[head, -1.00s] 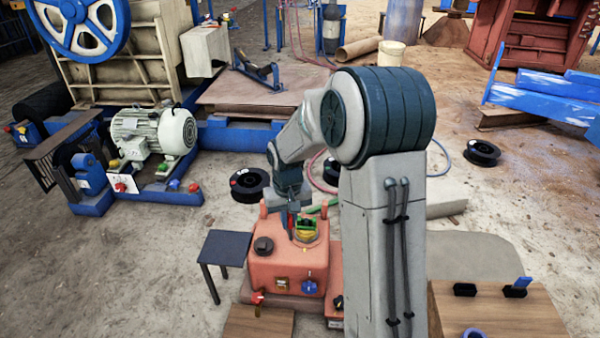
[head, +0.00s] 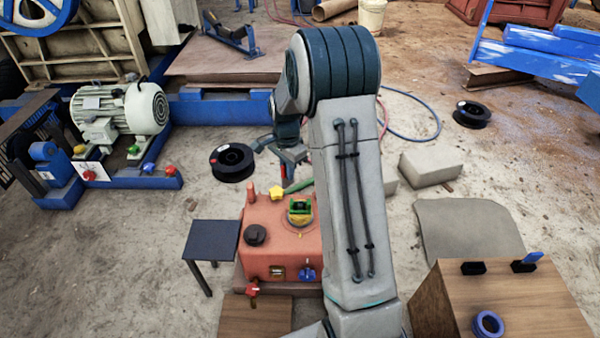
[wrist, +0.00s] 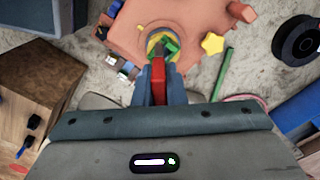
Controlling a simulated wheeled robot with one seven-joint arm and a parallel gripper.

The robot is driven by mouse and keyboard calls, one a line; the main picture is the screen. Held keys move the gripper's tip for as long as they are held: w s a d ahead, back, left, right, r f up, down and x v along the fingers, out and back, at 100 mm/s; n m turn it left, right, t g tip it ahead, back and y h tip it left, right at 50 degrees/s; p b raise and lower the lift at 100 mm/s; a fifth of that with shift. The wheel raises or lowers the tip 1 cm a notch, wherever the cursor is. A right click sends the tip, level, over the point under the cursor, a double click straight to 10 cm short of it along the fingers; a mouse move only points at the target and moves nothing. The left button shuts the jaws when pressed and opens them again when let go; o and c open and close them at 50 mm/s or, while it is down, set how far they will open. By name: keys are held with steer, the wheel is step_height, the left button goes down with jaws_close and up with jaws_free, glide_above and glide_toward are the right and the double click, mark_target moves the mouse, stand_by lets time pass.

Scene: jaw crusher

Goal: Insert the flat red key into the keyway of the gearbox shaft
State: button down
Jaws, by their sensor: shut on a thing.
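The gearbox (head: 268,232) is a red-orange box on the ground in the middle of the head view. A green and yellow fitting (head: 300,210) sits on its top, seemingly at the shaft; it also shows in the wrist view (wrist: 168,46). I cannot make out the keyway. The flat red key (wrist: 158,70) is between the fingers of my gripper (wrist: 159,80), which is shut on it. In the wrist view the key's end overlaps the near edge of the fitting; I cannot tell the gap.
A yellow star-shaped knob (head: 276,193) and a dark round cap (head: 256,235) are on the gearbox. A green rod (wrist: 222,75) lies beside it. A small dark table (head: 212,240) stands left, a wooden box (head: 520,305) right. A black spool (head: 232,162) lies behind.

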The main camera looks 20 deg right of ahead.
steer(key=w+d+f+m+b, duration=0.1)
steer(key=w+d+f+m, duration=0.1)
steer(key=m, duration=0.6)
steer(key=shift+d+f+m, duration=0.3)
steer(key=shift+d+f, duration=0.4)
steer(key=shift+d, duration=0.7)
steer(key=shift+a+r, duration=0.1)
step_height(320, 180, down, 7)
steer(key=b, duration=0.7)
steer(key=shift+f+b, duration=0.2)
steer(key=shift+b, duration=0.2)
steer(key=shift+r, duration=0.15)
steer(key=shift+f+b, duration=1.05)
steer(key=shift+f, duration=1.85)
steer(key=c, duration=1.4)
jaws_free()
